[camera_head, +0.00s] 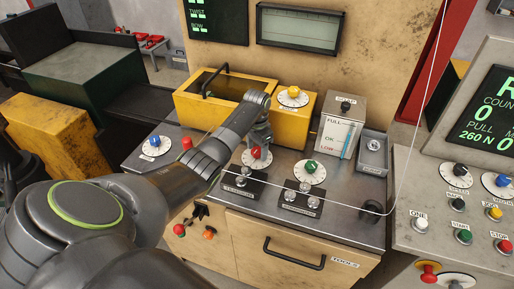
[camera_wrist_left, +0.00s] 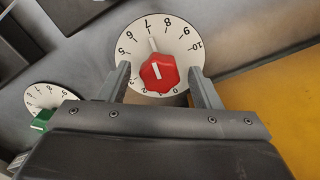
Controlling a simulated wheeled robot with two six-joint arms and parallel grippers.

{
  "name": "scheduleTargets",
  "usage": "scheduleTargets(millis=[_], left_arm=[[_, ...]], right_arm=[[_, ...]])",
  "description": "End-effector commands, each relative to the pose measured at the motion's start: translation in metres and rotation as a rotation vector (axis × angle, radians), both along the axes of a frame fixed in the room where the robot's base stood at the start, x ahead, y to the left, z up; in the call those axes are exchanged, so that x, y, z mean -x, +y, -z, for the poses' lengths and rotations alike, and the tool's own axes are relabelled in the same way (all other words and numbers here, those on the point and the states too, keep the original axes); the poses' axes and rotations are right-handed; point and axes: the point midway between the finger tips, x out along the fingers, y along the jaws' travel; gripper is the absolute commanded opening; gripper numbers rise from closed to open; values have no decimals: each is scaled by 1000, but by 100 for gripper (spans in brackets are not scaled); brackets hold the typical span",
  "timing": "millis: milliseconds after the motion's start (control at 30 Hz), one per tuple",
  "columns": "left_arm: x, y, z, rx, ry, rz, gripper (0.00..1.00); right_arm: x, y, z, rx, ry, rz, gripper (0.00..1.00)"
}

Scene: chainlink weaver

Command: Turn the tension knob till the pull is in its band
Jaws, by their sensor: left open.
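A red knob (camera_head: 257,153) on a white numbered dial stands on the grey bench top. My left gripper (camera_head: 259,138) is over this knob, coming from above. In the wrist view its two fingers stand apart, one on each side of the knob, with gaps visible. A screen (camera_head: 487,115) at the right reads a pull of 260 N. No label naming the tension knob is readable. My right gripper is not in view.
A green knob (camera_head: 310,167) is right of the red one, with metal posts (camera_head: 300,200) in front. A blue knob (camera_head: 155,142) and red button are at left. A yellow box (camera_head: 225,95) with a yellow knob stands behind. A gauge box (camera_head: 342,130) stands right, with a thin wire nearby.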

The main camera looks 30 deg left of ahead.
Motion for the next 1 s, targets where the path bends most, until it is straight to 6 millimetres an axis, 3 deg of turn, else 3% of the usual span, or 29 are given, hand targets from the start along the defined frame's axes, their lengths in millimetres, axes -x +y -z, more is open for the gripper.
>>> scheduleTargets(millis=[67,400,567,800,1000], left_arm=[[0,0,0,0,0,0,58],[0,0,0,0,0,0,13],[0,0,-3,1,1,-30,13],[0,-1,-6,2,3,-258,13],[0,0,-3,1,1,-425,13]], right_arm=[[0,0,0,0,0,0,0],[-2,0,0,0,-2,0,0],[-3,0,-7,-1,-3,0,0],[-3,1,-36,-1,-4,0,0],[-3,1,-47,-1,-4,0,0]])
